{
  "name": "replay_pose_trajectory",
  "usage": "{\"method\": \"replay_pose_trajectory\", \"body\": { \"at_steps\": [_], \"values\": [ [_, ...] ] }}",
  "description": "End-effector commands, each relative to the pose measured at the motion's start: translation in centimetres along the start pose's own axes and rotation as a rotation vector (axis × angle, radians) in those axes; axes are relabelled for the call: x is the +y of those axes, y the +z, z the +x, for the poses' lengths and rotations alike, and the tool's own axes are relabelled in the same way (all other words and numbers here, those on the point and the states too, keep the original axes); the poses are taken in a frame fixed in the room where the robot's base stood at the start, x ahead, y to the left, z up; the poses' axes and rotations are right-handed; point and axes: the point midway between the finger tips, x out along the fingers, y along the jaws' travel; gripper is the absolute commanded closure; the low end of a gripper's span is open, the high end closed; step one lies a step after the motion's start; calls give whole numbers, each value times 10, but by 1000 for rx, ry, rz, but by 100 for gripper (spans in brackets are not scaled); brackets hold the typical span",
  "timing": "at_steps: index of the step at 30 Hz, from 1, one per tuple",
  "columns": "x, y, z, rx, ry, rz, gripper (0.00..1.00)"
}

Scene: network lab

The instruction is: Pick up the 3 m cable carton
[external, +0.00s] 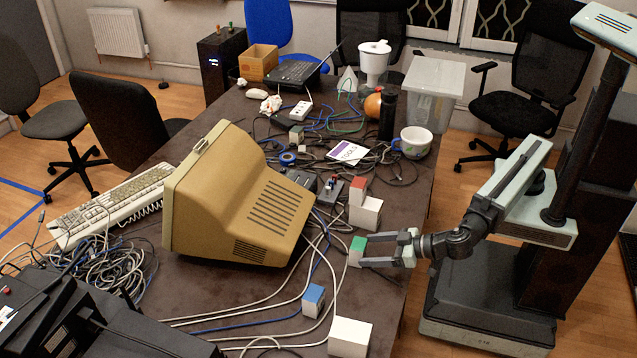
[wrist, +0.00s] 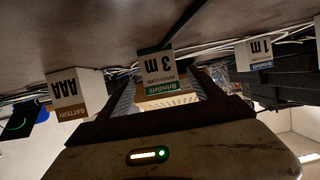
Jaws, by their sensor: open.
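The 3 m cable carton (external: 356,251) is a small white box with a green top, upright on the dark table near its right edge. In the wrist view, which is upside down, the 3 m carton (wrist: 163,74) shows its "3 m" label near the middle. My gripper (external: 372,251) is open, its two fingers pointing left at the carton, their tips beside or just short of it. In the wrist view my gripper (wrist: 165,98) has a finger on each side of the carton, with nothing held. Whether a finger touches it cannot be told.
A blue-topped carton (external: 313,300) and another white box (external: 349,338) stand nearer the camera. A beige monitor (external: 235,200) stands left. Loose cables cross the table. The wrist view shows an AAA battery carton (wrist: 68,90) and a 1 m carton (wrist: 254,52).

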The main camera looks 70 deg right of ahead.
Motion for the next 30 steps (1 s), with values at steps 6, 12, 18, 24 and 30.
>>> {"method": "replay_pose_trajectory", "body": {
  "at_steps": [6, 12, 18, 24, 30],
  "values": [
    [0, 0, 23, 0, 1, 1, 25],
    [-1, 1, 40, -1, 0, 2, 25],
    [-1, 1, 73, -2, 1, 2, 25],
    [-1, -1, 74, -2, -1, 2, 25],
    [0, -1, 74, -1, -1, 2, 75]
  ]
}}
